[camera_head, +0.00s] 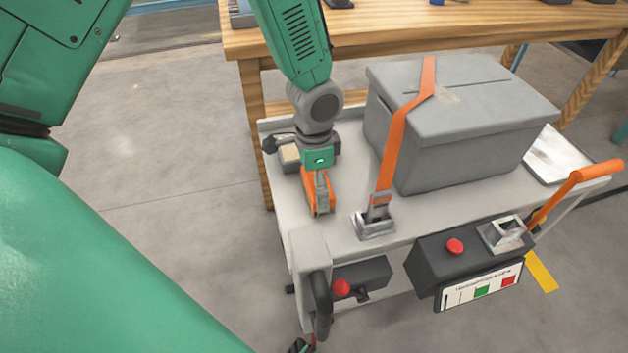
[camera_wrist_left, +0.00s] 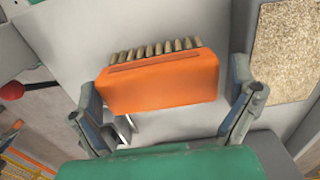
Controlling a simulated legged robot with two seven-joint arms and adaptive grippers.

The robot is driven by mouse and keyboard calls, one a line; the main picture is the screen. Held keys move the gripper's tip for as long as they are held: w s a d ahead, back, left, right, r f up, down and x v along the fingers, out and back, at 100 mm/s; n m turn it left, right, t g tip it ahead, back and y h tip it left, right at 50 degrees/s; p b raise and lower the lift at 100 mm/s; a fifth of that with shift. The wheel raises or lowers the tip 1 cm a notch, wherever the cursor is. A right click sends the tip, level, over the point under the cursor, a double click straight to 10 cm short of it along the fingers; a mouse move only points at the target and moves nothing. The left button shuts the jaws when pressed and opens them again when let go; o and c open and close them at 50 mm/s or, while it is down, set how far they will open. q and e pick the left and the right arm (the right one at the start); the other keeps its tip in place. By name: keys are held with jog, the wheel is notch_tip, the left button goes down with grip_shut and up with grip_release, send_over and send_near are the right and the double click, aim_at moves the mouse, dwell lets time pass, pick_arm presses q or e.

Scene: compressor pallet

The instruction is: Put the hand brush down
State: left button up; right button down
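The hand brush, with an orange body and tan bristles, is at the left end of the grey cart top. In the head view the brush (camera_head: 308,190) shows partly behind my left gripper (camera_head: 319,192), which points down at it. In the left wrist view the brush (camera_wrist_left: 160,85) lies between the two fingers of my left gripper (camera_wrist_left: 168,105). The fingers stand wide apart. A gap shows at the brush's right side, while its left edge is close to the other finger; I cannot tell if they touch. My right gripper is not in view.
The cart top (camera_head: 345,243) carries a grey box (camera_head: 475,110) with an orange strap (camera_head: 396,140) and metal buckle (camera_head: 375,222). A black item with a tan face (camera_head: 290,153) is beside my gripper. A control box (camera_head: 468,258) hangs in front. A wooden table (camera_head: 370,40) stands behind.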

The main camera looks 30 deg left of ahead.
pick_arm(q)
jog(key=shift+d+r, duration=0.1)
jog(key=shift+d, duration=0.1)
jog(key=r+p, duration=0.1)
jog(key=r, duration=0.2)
jog(key=d+r+p, duration=0.1)
jog(key=r, duration=0.1)
jog(key=shift+r, duration=0.4)
notch_tip(320, 180, up, 6)
jog(key=p, duration=0.2)
jog(key=shift+r, duration=0.25)
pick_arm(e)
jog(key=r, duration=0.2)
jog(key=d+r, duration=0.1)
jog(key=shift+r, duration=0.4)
pick_arm(q)
jog(key=shift+a+f, duration=0.1)
jog(key=shift+a, duration=0.3)
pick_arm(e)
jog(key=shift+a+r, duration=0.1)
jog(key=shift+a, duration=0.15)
